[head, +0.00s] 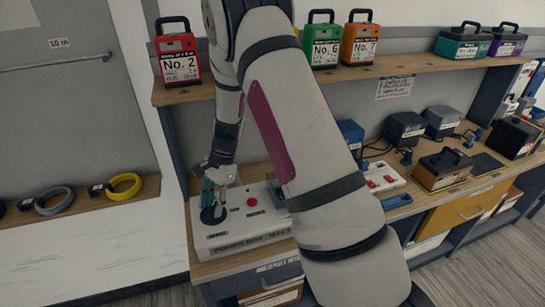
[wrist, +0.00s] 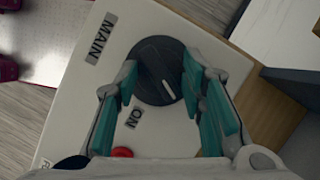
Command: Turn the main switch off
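The main switch is a round black knob (wrist: 160,62) on a pale panel (wrist: 70,95). A MAIN label (wrist: 102,38) lies beside it and an ON label (wrist: 135,118) below it in the wrist view. The knob's white pointer mark points down and slightly right there; I see no OFF label. My gripper (wrist: 158,72) is open, its teal fingers on either side of the knob; I cannot tell whether they touch it. In the head view my gripper (head: 213,186) is over the knob (head: 212,214) on the control box (head: 243,232).
A red button (head: 252,202) sits beside the knob on the box. A shelf (head: 400,66) above holds numbered cases, including the red No. 2 case (head: 177,56). Chargers and battery packs (head: 442,168) stand on the bench to the right. Cable coils (head: 124,187) lie on a left ledge.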

